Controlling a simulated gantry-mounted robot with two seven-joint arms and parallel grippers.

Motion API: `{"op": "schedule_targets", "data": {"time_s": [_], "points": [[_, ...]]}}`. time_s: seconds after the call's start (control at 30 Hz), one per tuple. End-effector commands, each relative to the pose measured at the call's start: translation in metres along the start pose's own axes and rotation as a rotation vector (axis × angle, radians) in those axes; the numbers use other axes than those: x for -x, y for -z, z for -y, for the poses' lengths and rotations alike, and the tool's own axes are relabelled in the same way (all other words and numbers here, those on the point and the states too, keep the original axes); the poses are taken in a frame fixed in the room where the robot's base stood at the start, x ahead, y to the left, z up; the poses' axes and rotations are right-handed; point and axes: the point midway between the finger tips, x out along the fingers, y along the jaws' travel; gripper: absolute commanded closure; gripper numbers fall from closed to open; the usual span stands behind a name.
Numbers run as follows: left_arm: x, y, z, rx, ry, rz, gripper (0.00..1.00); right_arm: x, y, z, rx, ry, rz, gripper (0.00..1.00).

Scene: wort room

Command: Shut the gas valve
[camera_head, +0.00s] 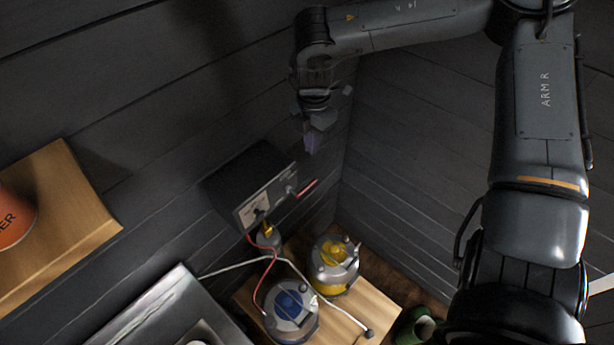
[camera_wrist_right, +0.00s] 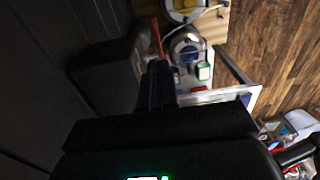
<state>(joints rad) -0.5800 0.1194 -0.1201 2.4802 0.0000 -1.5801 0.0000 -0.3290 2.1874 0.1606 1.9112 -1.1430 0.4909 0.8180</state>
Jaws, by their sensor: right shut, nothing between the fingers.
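A dark wall-mounted box (camera_head: 248,180) hangs left of the room corner in the head view. Its front carries a white dial panel and a black knob. A red lever (camera_head: 307,188) sticks out to the right from a fitting on this front; it looks like the gas valve handle. My right gripper (camera_head: 313,138) is shut and empty, above the lever and apart from it. In the right wrist view the shut fingers (camera_wrist_right: 157,85) point toward the red lever (camera_wrist_right: 157,38), and the dark box (camera_wrist_right: 105,75) is to their left. My left gripper is out of view.
A blue-topped canister (camera_head: 291,308) and a yellow-topped canister (camera_head: 336,262) stand on a wooden surface (camera_head: 370,305) below the box, with red and white hoses. A wooden shelf (camera_head: 75,215) with an orange container (camera_head: 14,220) is at left.

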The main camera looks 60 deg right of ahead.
Motion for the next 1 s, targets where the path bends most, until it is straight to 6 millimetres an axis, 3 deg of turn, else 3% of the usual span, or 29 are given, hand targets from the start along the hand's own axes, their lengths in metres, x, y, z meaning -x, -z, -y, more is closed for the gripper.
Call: {"op": "schedule_targets", "data": {"time_s": [0.63,0.77,1.0], "points": [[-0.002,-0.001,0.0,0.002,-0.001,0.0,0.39,-0.002,0.0,-0.003,0.006,-0.012,0.014,1.0],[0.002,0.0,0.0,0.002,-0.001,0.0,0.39,-0.014,0.0,-0.003,0.006,-0.01,0.013,1.0],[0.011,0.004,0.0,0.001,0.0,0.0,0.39,-0.056,-0.001,-0.003,0.005,-0.008,0.014,1.0]]}}
